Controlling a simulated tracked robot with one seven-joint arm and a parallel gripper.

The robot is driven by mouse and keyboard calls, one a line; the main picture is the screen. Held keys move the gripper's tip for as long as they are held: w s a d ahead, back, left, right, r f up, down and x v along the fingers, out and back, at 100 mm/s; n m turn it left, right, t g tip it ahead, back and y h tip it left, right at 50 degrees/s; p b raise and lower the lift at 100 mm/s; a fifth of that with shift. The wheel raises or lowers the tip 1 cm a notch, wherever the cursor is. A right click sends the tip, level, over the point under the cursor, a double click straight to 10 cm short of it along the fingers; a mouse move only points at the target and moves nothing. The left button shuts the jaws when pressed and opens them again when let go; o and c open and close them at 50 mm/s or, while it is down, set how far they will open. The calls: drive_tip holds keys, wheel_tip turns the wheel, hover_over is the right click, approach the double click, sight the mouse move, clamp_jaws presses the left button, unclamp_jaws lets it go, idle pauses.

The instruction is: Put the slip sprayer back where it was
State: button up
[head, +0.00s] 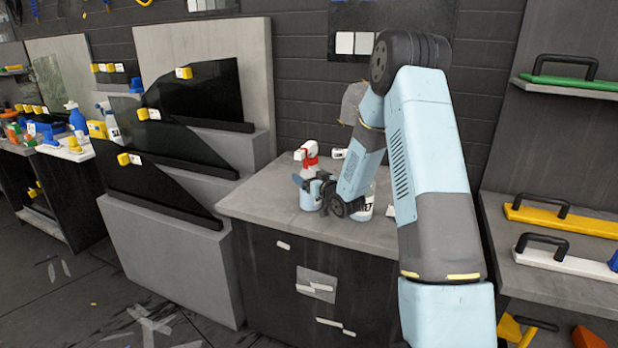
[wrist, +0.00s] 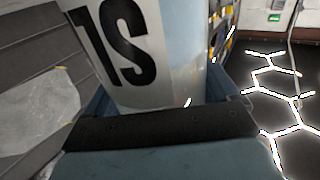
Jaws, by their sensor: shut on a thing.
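The slip sprayer shows a white and red trigger head (head: 308,153) and a pale blue lower body in the head view, over the grey cabinet top (head: 262,203). Its white label with large black letters fills the upper middle of the wrist view (wrist: 118,50). My gripper (head: 314,188) is shut around the sprayer's body, which looks upright. I cannot tell whether its base touches the cabinet top. The fingertips are largely hidden behind the bottle in the wrist view.
A second white labelled container (head: 366,207) stands on the cabinet top, partly hidden by my arm. Tinted glass panels (head: 205,92) stand on a stepped grey rack to the left. Shelves with handled tools (head: 560,220) lie to the right. The cabinet's front left top is clear.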

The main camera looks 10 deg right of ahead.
drive_tip(key=o, duration=1.1)
drive_tip(key=v, duration=1.2)
